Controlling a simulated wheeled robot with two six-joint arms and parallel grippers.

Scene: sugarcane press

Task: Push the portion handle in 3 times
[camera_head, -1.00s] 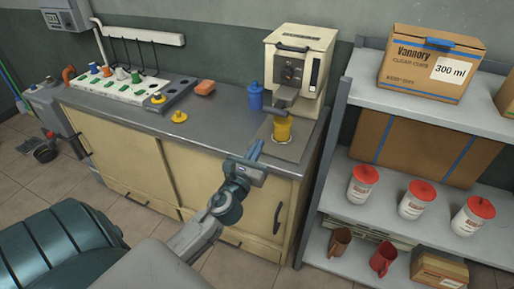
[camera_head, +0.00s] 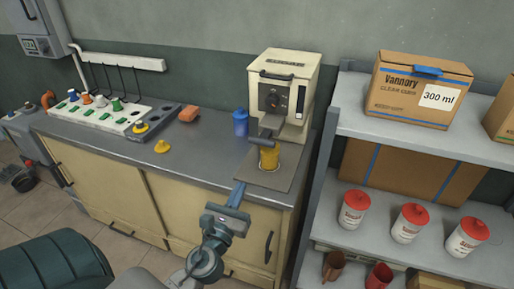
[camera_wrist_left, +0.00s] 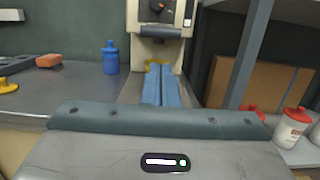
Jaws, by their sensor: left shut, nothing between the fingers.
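The cream press machine (camera_head: 283,85) stands at the back right of the counter, with a dark front panel and knob. A grey handle-like part (camera_head: 262,138) sticks out low on its front; I take it for the portion handle. A yellow cup (camera_head: 269,160) stands below it on a flat plate. My left gripper (camera_head: 238,188) is shut and empty, in front of the cup near the counter's front edge, apart from the machine. My right gripper is not in view.
A blue bottle (camera_head: 241,122) stands left of the machine. A yellow knobbed piece (camera_head: 162,146) and an orange block (camera_head: 188,114) lie farther left. A grey shelf (camera_head: 430,141) with boxes and red-lidded jars stands close on the right. The counter's front middle is clear.

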